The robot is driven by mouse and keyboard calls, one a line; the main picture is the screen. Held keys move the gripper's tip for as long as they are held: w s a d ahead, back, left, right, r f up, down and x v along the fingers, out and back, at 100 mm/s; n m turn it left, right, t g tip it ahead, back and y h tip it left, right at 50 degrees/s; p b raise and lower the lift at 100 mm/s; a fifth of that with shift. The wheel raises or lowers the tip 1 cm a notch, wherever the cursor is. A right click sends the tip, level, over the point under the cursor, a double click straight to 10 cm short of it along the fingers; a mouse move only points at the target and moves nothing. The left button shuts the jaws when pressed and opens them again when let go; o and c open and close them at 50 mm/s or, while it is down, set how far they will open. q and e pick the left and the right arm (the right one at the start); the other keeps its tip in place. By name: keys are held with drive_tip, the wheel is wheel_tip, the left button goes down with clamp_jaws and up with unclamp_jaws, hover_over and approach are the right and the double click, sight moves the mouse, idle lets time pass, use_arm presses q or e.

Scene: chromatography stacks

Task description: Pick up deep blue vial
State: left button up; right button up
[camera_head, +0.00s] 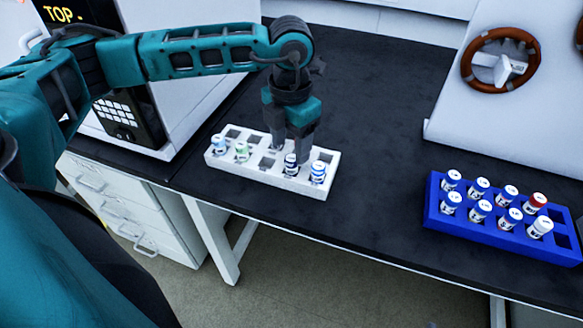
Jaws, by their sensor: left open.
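A white rack (265,180) stands near the front edge of the black bench and holds several vials. A deep blue vial (291,165) sits in its front row, right of the middle. My left gripper (292,155) points down right above this vial, its fingers open; whether they touch the vial cannot be told. A brighter blue vial (318,172) stands in the front right corner. A light blue vial (219,145) and a pale green vial (242,151) stand at the rack's left. My right gripper is not in view.
A white instrument with a keypad (122,118) stands at the left. The black bench (385,130) is clear between the racks.

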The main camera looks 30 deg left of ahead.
sight(292, 158)
use_arm(q)
wheel_tip(292, 158, down, 4)
drive_tip(key=shift+w+r, duration=0.1)
drive_tip(key=shift+r, duration=0.15)
clamp_jaws()
idle(0.4)
drive_tip(key=shift+r, duration=0.1)
